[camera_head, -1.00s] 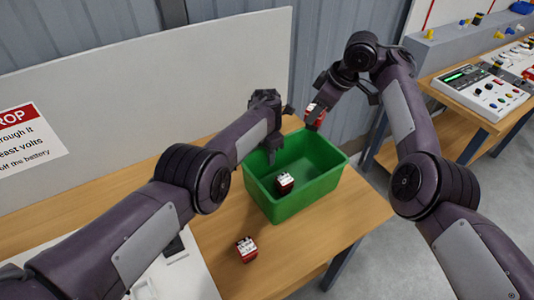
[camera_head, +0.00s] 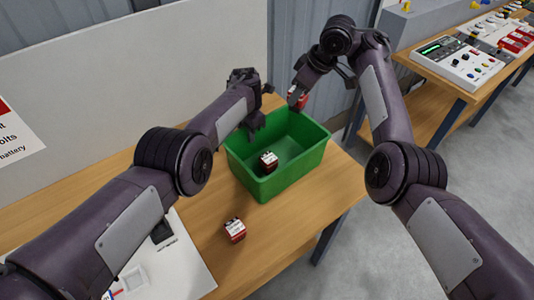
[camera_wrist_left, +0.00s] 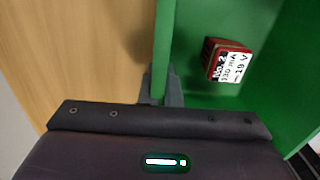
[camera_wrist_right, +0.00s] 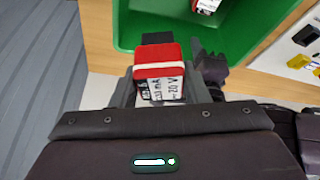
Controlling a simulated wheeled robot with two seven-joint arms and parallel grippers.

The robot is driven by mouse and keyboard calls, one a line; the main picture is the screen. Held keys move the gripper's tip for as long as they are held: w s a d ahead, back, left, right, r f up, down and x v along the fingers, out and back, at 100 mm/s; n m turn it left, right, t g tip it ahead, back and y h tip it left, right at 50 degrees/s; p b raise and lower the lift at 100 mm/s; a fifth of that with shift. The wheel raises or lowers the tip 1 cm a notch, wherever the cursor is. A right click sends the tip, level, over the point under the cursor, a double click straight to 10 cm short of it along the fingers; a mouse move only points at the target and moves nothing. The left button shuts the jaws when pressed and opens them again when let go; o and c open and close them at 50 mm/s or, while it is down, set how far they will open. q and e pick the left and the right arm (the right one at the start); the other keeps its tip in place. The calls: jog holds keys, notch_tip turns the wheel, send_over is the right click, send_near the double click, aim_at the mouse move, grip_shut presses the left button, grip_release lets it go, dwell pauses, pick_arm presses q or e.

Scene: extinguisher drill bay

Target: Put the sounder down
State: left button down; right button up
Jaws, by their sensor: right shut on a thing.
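My right gripper (camera_head: 294,92) is shut on a red and white block-shaped sounder (camera_head: 298,99), held near the green bin's (camera_head: 240,165) far right rim. In the right wrist view this sounder (camera_wrist_right: 158,70) sits between the fingers, its label ending in "20 V", with the bin (camera_wrist_right: 125,25) beyond it. My left gripper (camera_head: 254,122) is at the bin's far left rim. In the left wrist view its fingers (camera_wrist_left: 160,88) stand close together on either side of the bin wall. Another red and white block (camera_head: 268,159) lies inside the bin; its label also shows (camera_wrist_left: 235,65).
A further red and white block (camera_head: 235,230) lies on the wooden table (camera_head: 290,235) in front of the bin. A white board (camera_head: 180,262) lies at the front left. A pale upright panel (camera_head: 120,85) stands behind. A second bench (camera_head: 425,85) with instruments is at right.

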aim_at(304, 106)
jog(key=f+m, duration=0.1)
jog(key=f, duration=0.1)
jog(key=f+m+t+h, duration=0.1)
jog(key=f+m, duration=0.1)
jog(key=d+f+m, duration=0.1)
jog(key=f+m, duration=0.1)
jog(key=shift+w+f, duration=0.25)
jog(key=shift+f, duration=0.1)
jog(key=f+m, duration=0.1)
jog(key=f, duration=0.3)
jog(key=s+a+f+m+h, duration=0.1)
jog(key=f, duration=0.3)
jog(key=f+m+t, duration=0.1)
jog(key=f, duration=0.4)
jog(key=shift+s+a+f, duration=0.1)
jog(key=shift+s+a, duration=0.15)
jog(key=shift+a, duration=0.15)
jog(key=shift+f, duration=0.1)
jog(key=o, duration=1)
jog(key=v, duration=1.2)
jog(key=shift+a, duration=0.2)
